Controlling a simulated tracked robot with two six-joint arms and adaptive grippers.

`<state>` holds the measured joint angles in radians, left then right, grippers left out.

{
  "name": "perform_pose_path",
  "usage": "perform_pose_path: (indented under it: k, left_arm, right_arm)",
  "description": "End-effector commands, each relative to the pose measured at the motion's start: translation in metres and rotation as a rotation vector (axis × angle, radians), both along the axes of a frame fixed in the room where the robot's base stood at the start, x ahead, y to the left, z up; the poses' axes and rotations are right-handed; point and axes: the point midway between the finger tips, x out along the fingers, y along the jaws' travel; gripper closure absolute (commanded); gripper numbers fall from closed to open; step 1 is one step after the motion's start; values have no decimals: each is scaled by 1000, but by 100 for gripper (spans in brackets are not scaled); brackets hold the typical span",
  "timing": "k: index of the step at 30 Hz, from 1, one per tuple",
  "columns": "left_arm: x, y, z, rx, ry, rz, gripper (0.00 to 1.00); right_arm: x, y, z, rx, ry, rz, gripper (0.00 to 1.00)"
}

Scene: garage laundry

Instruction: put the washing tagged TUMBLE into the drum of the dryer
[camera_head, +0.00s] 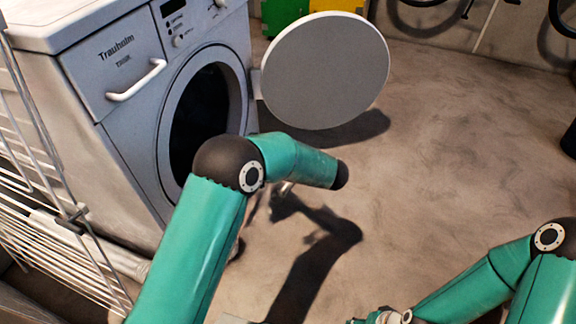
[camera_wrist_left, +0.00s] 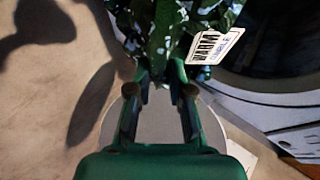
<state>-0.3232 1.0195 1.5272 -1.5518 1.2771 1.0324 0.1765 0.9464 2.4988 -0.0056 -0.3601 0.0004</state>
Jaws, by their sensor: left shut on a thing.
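The white dryer (camera_head: 110,95) stands at the upper left in the head view, with its round door (camera_head: 326,70) swung open to the right. Its drum opening (camera_head: 200,115) is dark inside, partly hidden by my left arm. In the left wrist view, my left gripper (camera_wrist_left: 160,78) is shut on a dark green and white patterned cloth (camera_wrist_left: 165,25). A white tag (camera_wrist_left: 215,46) hangs from it; I read WARM and, less clearly, TUMBLE. The cloth is near the dark opening (camera_wrist_left: 265,40). In the head view, my left arm hides the cloth.
A wire drying rack (camera_head: 60,235) stands at the left, close to the dryer's side. Green and yellow boxes (camera_head: 285,12) are behind the door. The concrete floor (camera_head: 440,150) at the middle right is clear. Wheels hang at the back wall.

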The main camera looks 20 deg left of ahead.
Motion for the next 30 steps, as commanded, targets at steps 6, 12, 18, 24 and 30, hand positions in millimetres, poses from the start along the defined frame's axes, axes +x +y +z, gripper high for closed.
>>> perform_pose_path:
  k: [6, 12, 18, 24, 30]
  left_arm:
    - [2, 28, 0, 0, -1, 2, 100]
    - [4, 51, 1, 0, -2, 1, 100]
    - [6, 75, 1, 1, 0, 1, 100]
    - [8, 99, 3, 0, -1, 2, 100]
    - [10, 123, 3, 0, -1, 2, 100]
  right_arm:
    - [0, 0, 0, 0, 0, 0, 55]
    - [0, 0, 0, 0, 0, 0, 55]
    - [0, 0, 3, 0, 0, 0, 55]
    - [0, 0, 10, 0, 0, 0, 55]
    - [0, 0, 19, 0, 0, 0, 55]
